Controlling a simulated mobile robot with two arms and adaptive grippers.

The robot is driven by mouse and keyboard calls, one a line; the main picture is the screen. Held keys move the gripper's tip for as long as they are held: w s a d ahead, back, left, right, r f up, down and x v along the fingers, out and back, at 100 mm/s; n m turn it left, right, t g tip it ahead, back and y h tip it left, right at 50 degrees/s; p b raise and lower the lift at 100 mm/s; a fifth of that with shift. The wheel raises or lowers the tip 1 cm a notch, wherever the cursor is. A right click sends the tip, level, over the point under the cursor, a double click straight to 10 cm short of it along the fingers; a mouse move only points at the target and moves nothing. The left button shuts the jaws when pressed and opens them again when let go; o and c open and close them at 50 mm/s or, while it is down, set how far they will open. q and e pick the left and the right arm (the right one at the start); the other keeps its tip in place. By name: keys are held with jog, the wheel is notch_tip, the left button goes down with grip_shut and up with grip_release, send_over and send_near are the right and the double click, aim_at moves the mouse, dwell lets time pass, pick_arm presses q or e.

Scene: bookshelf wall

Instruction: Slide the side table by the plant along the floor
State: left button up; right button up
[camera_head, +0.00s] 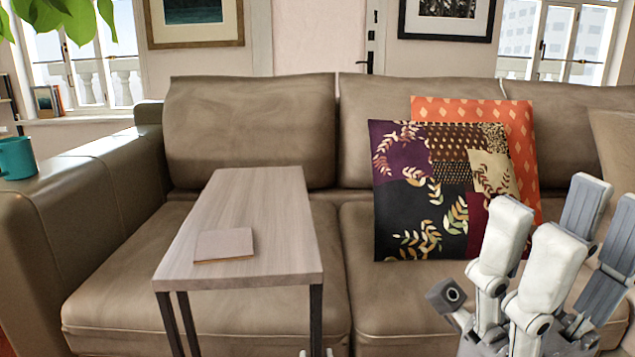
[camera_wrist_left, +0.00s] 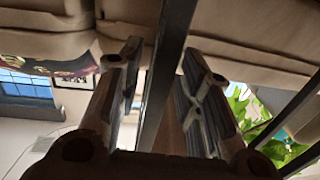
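The side table (camera_head: 255,205) has a pale wood top and dark thin metal legs. It stands in front of the sofa, its top reaching over the left seat cushion. A small flat tan square (camera_head: 224,245) lies on the top. In the left wrist view a dark table leg (camera_wrist_left: 168,60) runs between the fingers of my left gripper (camera_wrist_left: 160,85), which are apart with a gap showing beside the leg. In the head view only small pale bits show by the front right leg at the bottom edge. My right gripper (camera_head: 573,215) is open and empty at the lower right.
The brown leather sofa (camera_head: 110,230) fills the space behind the table. A patterned cushion (camera_head: 425,190) and an orange cushion (camera_head: 475,115) lean on it. A teal mug (camera_head: 17,158) stands at the left. Green plant leaves (camera_head: 70,15) hang at the top left.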

pick_arm(q)
grip_shut()
jog(key=a, duration=0.2)
jog(key=s+a, duration=0.1)
jog(key=a, duration=0.1)
jog(key=shift+a, duration=0.4)
jog(key=shift+o, duration=1.8)
grip_release()
jog(key=shift+d, duration=0.1)
